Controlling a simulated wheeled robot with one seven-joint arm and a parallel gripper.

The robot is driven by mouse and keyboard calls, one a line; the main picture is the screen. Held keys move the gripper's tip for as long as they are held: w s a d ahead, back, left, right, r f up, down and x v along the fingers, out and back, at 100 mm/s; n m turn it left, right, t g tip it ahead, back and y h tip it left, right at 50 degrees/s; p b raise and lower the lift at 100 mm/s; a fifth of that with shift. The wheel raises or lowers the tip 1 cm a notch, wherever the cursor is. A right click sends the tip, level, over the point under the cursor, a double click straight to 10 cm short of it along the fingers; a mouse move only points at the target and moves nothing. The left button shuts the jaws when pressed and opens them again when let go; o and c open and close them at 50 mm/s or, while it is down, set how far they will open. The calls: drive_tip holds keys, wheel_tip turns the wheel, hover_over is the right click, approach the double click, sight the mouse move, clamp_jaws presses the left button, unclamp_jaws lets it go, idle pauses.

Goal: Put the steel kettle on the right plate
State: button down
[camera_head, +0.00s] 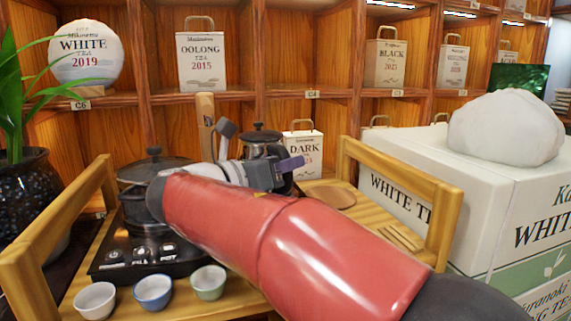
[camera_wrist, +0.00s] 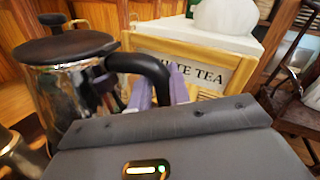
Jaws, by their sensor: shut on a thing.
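The steel kettle shows in the head view by its dark lid (camera_head: 261,137), behind my gripper. In the wrist view its shiny steel body (camera_wrist: 55,100) and dark lid fill the left side, and its curved black handle reaches between my purple fingers. My gripper (camera_head: 288,165), also in the wrist view (camera_wrist: 160,90), is shut on this handle. The kettle looks upright. I cannot tell whether the kettle touches anything below.
A dark lidded pot (camera_head: 135,210) stands on the stove's left. Three small cups, white (camera_head: 95,300), blue (camera_head: 152,292) and green (camera_head: 208,283), stand in front. A wooden tray handle (camera_head: 440,220) and white tea boxes (camera_head: 480,180) are at right. Shelves close off the back.

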drive_tip(key=shift+f, duration=0.5)
drive_tip(key=c, duration=1.6)
unclamp_jaws()
drive_tip(key=shift+f, duration=0.15)
drive_tip(key=shift+p+v, duration=1.6)
drive_tip(key=shift+v, duration=3.95)
drive_tip(key=shift+s, duration=0.1)
